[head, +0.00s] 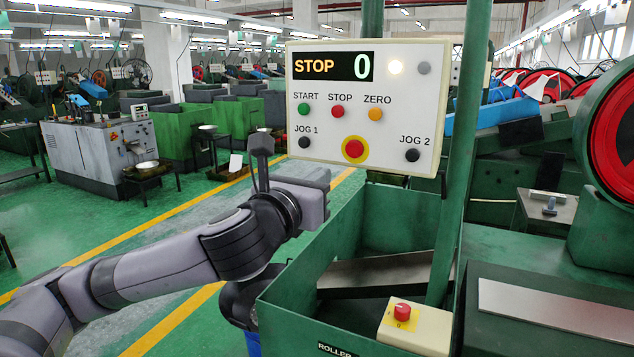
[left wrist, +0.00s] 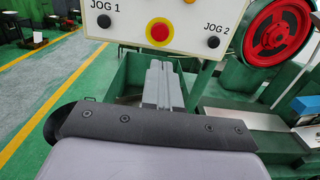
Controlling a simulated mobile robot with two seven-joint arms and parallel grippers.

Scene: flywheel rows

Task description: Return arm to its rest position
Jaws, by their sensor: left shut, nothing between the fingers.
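My left arm comes in from the left in the head view, and my left gripper (head: 316,178) is at its end, just below the lower left of the control panel (head: 300,163). In the left wrist view the two grey fingers of the gripper (left wrist: 161,80) lie together, shut and empty, below the panel's red stop button on yellow (left wrist: 159,31). I cannot tell how far they are from the panel. The panel display (head: 333,67) reads STOP and 0. My right gripper is out of view.
A green machine frame (head: 385,225) with a post (head: 450,210) stands below and beside the panel. A red emergency button (head: 402,311) sits on a beige box in front. A red wheel (head: 615,140) is at the right.

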